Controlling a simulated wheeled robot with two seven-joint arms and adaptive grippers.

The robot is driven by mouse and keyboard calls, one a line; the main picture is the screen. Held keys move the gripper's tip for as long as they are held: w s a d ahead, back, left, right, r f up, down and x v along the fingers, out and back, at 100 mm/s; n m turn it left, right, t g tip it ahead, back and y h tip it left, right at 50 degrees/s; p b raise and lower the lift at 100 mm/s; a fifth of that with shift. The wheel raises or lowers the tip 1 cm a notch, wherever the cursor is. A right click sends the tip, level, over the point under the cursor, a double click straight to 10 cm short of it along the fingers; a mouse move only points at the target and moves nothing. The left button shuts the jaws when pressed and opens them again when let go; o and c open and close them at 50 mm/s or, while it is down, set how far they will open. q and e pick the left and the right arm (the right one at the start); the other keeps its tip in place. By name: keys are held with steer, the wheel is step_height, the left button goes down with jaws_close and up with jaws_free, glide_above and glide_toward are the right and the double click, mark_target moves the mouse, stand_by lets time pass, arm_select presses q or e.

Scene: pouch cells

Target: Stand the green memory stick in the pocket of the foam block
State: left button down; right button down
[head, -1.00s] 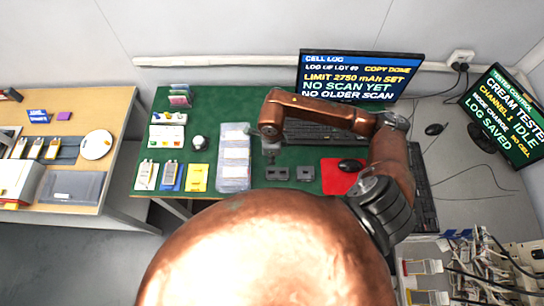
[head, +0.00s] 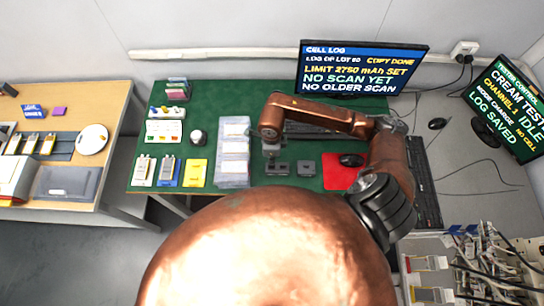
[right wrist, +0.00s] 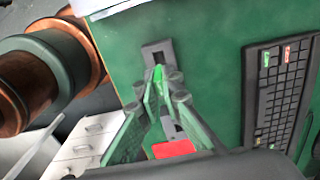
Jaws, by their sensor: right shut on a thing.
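My right gripper (head: 270,151) is above the left one of two small dark grey blocks on the green mat. In the right wrist view, its fingers (right wrist: 164,84) are shut on the green memory stick (right wrist: 158,73), of which only a small bright green part shows between them. The foam block (right wrist: 157,50) with a dark slot lies just beyond the fingertips. It also shows in the head view (head: 277,168). I cannot tell whether the stick touches the block or is in its pocket. My left gripper is not in view.
The second dark block (head: 306,168) lies to the right, beside a red mouse pad (head: 338,180) with a mouse. A clear tray (head: 233,182) stands to the left. A keyboard (right wrist: 285,95) lies near the gripper.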

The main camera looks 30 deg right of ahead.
steer(key=shift+f+b, duration=0.7)
steer(key=shift+f, duration=0.65)
steer(key=shift+f+b, duration=1.4)
steer(key=shift+f, duration=0.1)
steer(key=c, duration=2)
jaws_free()
steer(key=shift+r, duration=0.1)
steer(key=shift+r, duration=0.25)
step_height(320, 180, up, 11)
steer(key=shift+r, duration=0.2)
